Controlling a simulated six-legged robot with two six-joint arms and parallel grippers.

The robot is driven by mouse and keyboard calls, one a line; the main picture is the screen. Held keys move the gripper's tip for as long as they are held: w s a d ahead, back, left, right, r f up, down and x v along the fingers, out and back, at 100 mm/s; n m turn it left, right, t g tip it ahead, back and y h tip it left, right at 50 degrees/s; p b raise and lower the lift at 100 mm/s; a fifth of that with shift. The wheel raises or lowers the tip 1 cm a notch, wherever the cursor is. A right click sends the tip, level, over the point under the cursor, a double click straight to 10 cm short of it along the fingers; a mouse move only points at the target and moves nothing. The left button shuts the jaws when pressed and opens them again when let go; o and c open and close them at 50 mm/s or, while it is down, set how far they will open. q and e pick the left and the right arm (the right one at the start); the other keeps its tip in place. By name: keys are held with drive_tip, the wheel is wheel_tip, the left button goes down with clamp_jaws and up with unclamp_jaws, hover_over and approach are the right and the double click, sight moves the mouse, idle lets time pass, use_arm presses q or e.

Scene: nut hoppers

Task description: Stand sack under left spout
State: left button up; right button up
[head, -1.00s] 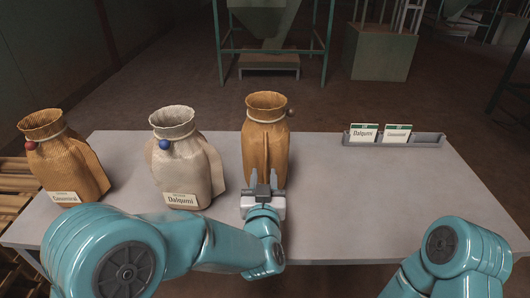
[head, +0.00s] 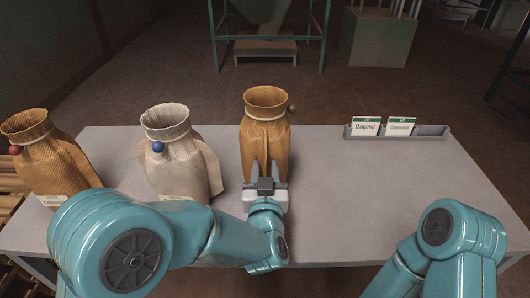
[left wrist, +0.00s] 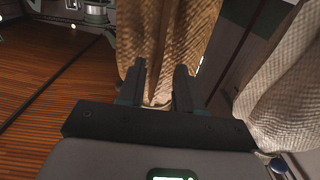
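A brown sack (head: 266,130) with a dark bead at its tied neck stands upright on the table. My left gripper (head: 268,168) is at the front of its lower part, with its fingers apart. In the left wrist view the sack (left wrist: 165,40) lies beyond and between the fingers (left wrist: 158,82), extending past both sides; I cannot tell whether they touch it. A pale sack (head: 180,150) with a blue bead and a brown sack (head: 45,155) with a red bead stand to the left. A green hopper frame (head: 325,35) stands beyond the table. My right gripper is out of view.
The table (head: 340,200) is clear right of the brown sack. A grey holder (head: 425,131) with two label cards (head: 365,127) sits at its far right edge. A low platform (head: 264,46) stands within the hopper frame. Floor (head: 380,85) lies open behind the table.

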use_arm(q)
clamp_jaws()
drive_tip(key=shift+r, duration=0.15)
